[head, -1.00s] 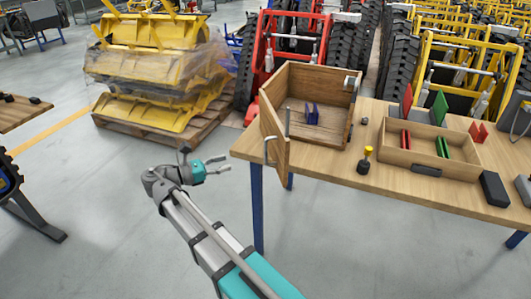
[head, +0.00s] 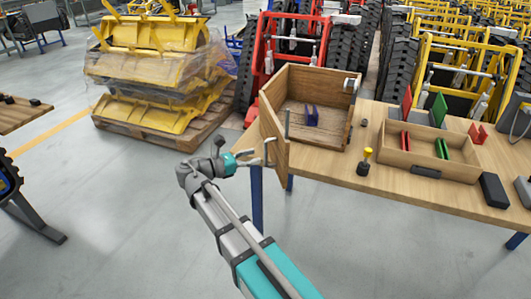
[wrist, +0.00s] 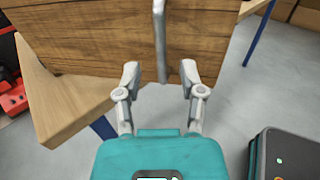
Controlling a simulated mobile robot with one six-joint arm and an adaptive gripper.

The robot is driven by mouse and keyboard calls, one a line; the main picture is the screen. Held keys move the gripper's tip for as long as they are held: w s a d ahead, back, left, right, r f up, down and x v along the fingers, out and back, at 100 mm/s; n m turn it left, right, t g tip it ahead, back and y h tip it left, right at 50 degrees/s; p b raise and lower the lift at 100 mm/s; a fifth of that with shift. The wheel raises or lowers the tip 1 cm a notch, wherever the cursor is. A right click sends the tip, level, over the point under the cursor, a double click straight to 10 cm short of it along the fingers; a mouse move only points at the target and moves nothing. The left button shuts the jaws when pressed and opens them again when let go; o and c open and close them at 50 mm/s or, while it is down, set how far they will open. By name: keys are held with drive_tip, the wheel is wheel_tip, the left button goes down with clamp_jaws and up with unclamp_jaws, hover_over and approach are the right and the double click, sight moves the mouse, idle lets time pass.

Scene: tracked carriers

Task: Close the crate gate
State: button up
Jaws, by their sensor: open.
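The wooden crate (head: 335,85) stands on the left end of the workbench, its front open. Its gate (head: 274,130) stands swung out at the crate's left side, and in the wrist view its wooden face (wrist: 90,35) fills the top. A grey bar handle (wrist: 160,35) runs down that face. My gripper (head: 268,153) is open at the outer side of the gate. In the wrist view its fingertips (wrist: 160,75) are spread to either side of the handle's lower end; I cannot tell whether they touch it.
On the bench (head: 330,168), a yellow-topped dark knob (head: 366,160) stands before the crate. A shallow wooden tray (head: 455,163) with red and green pieces lies to the right. The floor left of the bench is free; a pallet of yellow parts (head: 160,75) stands behind.

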sight(266, 162)
drive_tip(key=shift+x, duration=2.45)
clamp_jaws()
drive_tip(key=shift+a, duration=0.15)
